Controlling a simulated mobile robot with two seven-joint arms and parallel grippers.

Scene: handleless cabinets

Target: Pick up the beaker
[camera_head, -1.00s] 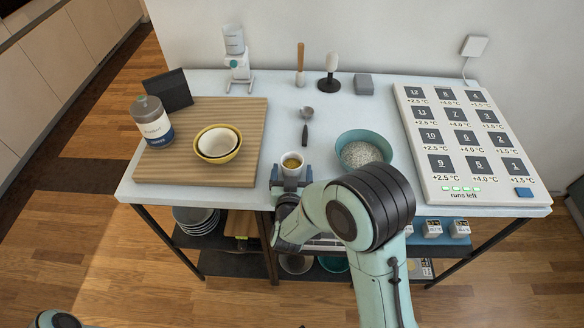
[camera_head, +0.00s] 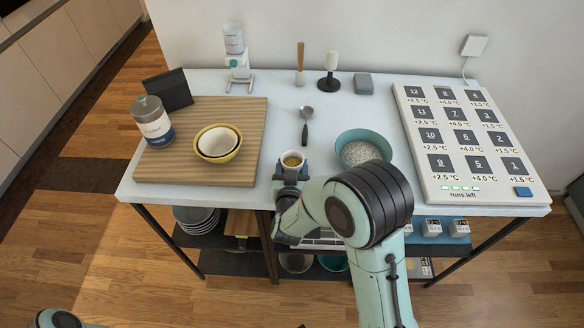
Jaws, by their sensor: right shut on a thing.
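The beaker (camera_head: 292,163) is a small, pale, upright cup with yellow-brown contents, near the front edge of the table. My right gripper (camera_head: 291,173) comes from the front and is shut on it, with its fingers low at the cup's sides. The gripper and wrist hide the cup's lower part, so I cannot tell clearly whether its base is off the table. Only a piece of my left arm shows at the bottom left; its gripper is out of view.
A teal bowl of grains (camera_head: 364,148) stands to the right of the beaker, and a scoop (camera_head: 305,128) lies behind it. A wooden board (camera_head: 190,175) with nested bowls (camera_head: 218,143) and a jar (camera_head: 152,121) is left. A large numbered panel (camera_head: 470,145) fills the right.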

